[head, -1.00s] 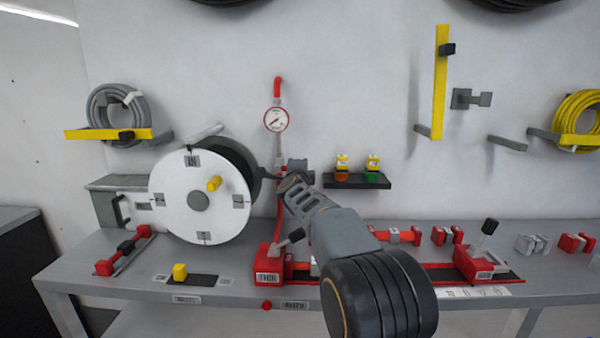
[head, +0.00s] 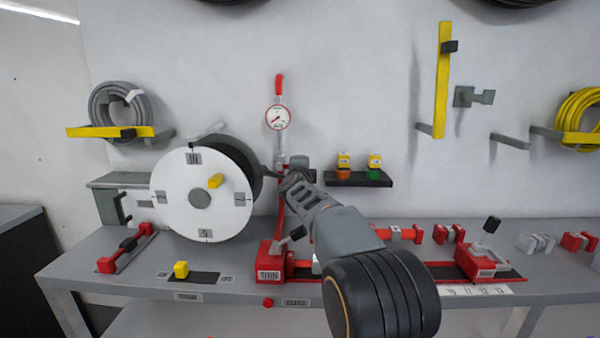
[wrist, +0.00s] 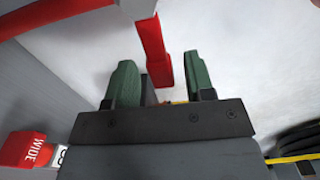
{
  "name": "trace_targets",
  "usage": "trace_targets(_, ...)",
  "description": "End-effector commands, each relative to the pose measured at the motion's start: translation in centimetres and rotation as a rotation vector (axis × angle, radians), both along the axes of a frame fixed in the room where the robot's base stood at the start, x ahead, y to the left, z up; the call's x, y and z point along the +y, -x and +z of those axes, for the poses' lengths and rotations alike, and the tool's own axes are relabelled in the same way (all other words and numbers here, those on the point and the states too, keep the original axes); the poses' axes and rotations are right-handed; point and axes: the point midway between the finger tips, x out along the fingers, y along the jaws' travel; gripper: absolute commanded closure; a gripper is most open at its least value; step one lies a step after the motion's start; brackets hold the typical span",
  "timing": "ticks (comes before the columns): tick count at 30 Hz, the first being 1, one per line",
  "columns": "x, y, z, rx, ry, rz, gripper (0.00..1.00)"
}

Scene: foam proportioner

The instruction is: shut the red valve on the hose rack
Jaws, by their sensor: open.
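A red upright bar (wrist: 153,48), which looks like the valve's handle, shows in the wrist view between the two green fingers of my gripper (wrist: 160,62). The fingers are apart, with clear gaps on both sides of the bar. I cannot tell whether the bar is at the depth of the fingertips. In the head view my gripper (head: 287,176) is by the red pipe (head: 281,206) below the round gauge (head: 277,118). My own arm and the small scale hide most of the fingers and the valve there.
The white hose reel (head: 175,205) with a yellow knob stands close to the left of my gripper. A black shelf (head: 357,180) with small bottles is to its right. Red blocks with black levers (head: 270,262) sit on the grey bench (head: 130,278) below.

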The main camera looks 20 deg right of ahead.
Motion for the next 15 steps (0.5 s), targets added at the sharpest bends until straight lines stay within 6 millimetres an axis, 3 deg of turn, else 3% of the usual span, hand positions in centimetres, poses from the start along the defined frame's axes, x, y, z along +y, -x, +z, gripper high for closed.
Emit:
trace_targets(5, 0.9, 1.8, 0.1, -0.002, 0.001, 0.002, 0.51)
trace_targets(15, 3.8, 8.1, 0.1, -0.001, 0.000, 0.002, 0.51)
